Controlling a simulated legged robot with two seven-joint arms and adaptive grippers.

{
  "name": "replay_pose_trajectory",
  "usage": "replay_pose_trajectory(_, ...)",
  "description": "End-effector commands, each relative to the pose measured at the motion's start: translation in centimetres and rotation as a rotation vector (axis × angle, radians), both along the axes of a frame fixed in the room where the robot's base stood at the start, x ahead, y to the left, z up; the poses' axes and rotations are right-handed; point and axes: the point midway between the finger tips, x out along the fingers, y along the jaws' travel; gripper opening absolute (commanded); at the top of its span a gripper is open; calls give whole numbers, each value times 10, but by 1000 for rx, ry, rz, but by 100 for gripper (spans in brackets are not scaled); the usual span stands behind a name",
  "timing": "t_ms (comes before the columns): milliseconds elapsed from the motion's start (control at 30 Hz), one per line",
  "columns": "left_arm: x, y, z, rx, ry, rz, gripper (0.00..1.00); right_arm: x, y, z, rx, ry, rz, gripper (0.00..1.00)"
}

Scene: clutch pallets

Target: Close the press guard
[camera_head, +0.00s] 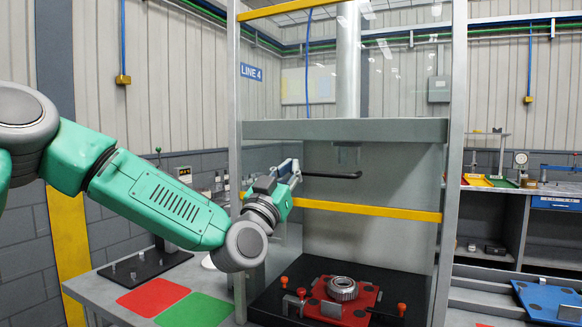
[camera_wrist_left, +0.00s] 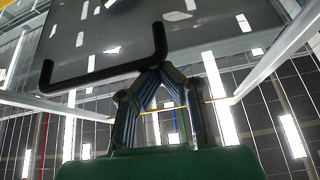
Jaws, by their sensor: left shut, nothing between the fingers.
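The press guard is a clear panel in the grey press frame, with a yellow lower bar (camera_head: 385,212). This bar sits well above the press base, leaving an open gap below. A black bar handle (camera_head: 332,175) is on the guard's front; it shows as a black U-shape in the left wrist view (camera_wrist_left: 105,78). My left gripper (camera_head: 294,168) is shut and empty at the handle's left end. In the wrist view its fingertips (camera_wrist_left: 158,70) meet beside one leg of the handle; I cannot tell whether they touch. My right gripper is not in view.
Below the guard, a red plate (camera_head: 320,312) carries a metal ring part (camera_head: 342,288) on the black press base. Red (camera_head: 152,296) and green (camera_head: 195,310) mats lie on the table at left. A blue plate (camera_head: 548,300) lies at lower right. Grey press posts (camera_head: 447,170) flank the guard.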

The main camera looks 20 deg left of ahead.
Motion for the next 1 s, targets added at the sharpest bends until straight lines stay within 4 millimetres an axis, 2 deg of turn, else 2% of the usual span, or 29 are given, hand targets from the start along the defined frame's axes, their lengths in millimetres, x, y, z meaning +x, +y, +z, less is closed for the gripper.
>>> replay_pose_trajectory(33, 1, -1, -24, 3, 7, 0, 0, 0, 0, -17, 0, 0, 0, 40)
replay_pose_trajectory(167, 1, 0, -64, 4, 10, 0, 0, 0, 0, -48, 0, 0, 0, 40)
replay_pose_trajectory(600, 2, 0, -217, 3, 11, 1, 0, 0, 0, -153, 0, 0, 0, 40)
replay_pose_trajectory(800, 1, 0, -270, 3, 9, 2, 0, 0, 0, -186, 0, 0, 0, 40)
replay_pose_trajectory(1000, 1, 1, -304, 2, 8, 2, 0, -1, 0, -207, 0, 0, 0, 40)
